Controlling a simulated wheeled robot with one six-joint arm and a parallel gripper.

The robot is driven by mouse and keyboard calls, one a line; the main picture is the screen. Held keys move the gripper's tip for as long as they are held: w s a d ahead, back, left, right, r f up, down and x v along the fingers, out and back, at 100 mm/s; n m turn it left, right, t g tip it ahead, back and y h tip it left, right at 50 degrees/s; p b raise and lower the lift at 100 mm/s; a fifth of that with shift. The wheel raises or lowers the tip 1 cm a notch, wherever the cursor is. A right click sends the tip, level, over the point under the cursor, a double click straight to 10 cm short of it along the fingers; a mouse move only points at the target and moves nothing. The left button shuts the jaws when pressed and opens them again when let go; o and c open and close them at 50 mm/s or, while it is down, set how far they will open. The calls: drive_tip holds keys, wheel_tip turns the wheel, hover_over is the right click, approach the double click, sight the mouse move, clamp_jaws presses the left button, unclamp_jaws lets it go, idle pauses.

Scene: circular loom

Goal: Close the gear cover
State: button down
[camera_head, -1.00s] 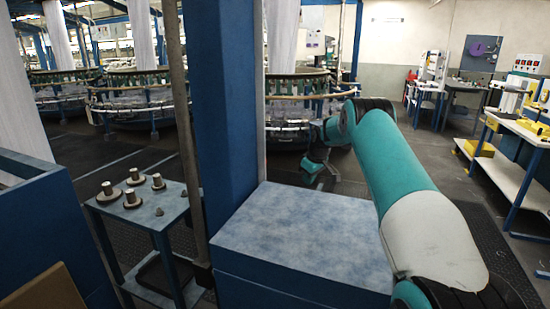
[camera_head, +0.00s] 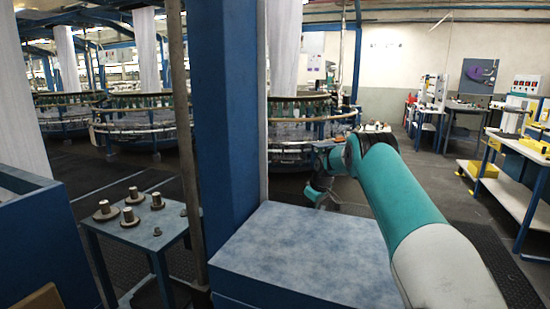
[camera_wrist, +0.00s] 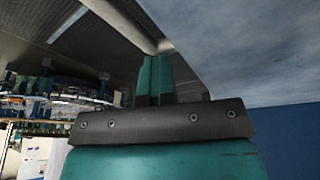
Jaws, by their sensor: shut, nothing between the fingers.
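A blue housing with a mottled blue-grey flat top (camera_head: 300,250) stands in front of me in the head view, against a blue post. I cannot tell for sure which part is the gear cover. My arm reaches past the right side of the housing. My gripper (camera_head: 318,194) hangs beyond its far edge, small and partly hidden by my arm. In the wrist view my gripper's teal fingers (camera_wrist: 155,78) are together with nothing between them. A mottled pale-blue surface (camera_wrist: 245,45) lies to their right, apart from them as far as I see.
A small blue table (camera_head: 150,236) with several spool-shaped metal parts stands left of the post (camera_head: 225,130). Circular looms (camera_head: 140,120) stand behind. A workbench (camera_head: 520,150) is at the right. Dark floor lies open between the housing and the benches.

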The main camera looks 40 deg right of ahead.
drive_tip(key=b+v, duration=0.3)
drive_tip(key=v, duration=1.4)
drive_tip(key=shift+r, duration=0.15)
drive_tip(key=shift+a, duration=0.1)
drive_tip(key=s+a+r+n+y, duration=0.1)
drive_tip(key=s+a, duration=0.1)
drive_tip(key=a, duration=0.8)
drive_tip(key=s+a+r+y, duration=0.1)
drive_tip(key=s+a+r, duration=0.15)
drive_tip(key=a, duration=0.75)
drive_tip(key=s+a+r+n, duration=0.1)
drive_tip(key=s+a, duration=0.2)
drive_tip(key=a, duration=0.6)
drive_tip(key=s+a+f+g, duration=0.1)
drive_tip(key=s+a, duration=0.4)
drive_tip(key=s, duration=0.4)
drive_tip(key=s+a+f+n+g+y, duration=0.1)
drive_tip(key=s+a+f, duration=0.1)
drive_tip(key=s+a, duration=0.4)
drive_tip(key=s+a+f+n+g+y, duration=0.1)
drive_tip(key=s+a, duration=0.5)
drive_tip(key=s, duration=0.6)
drive_tip(key=shift+s+a+f+g, duration=0.25)
drive_tip(key=shift+s+f+g, duration=0.05)
drive_tip(key=shift+s+f, duration=0.1)
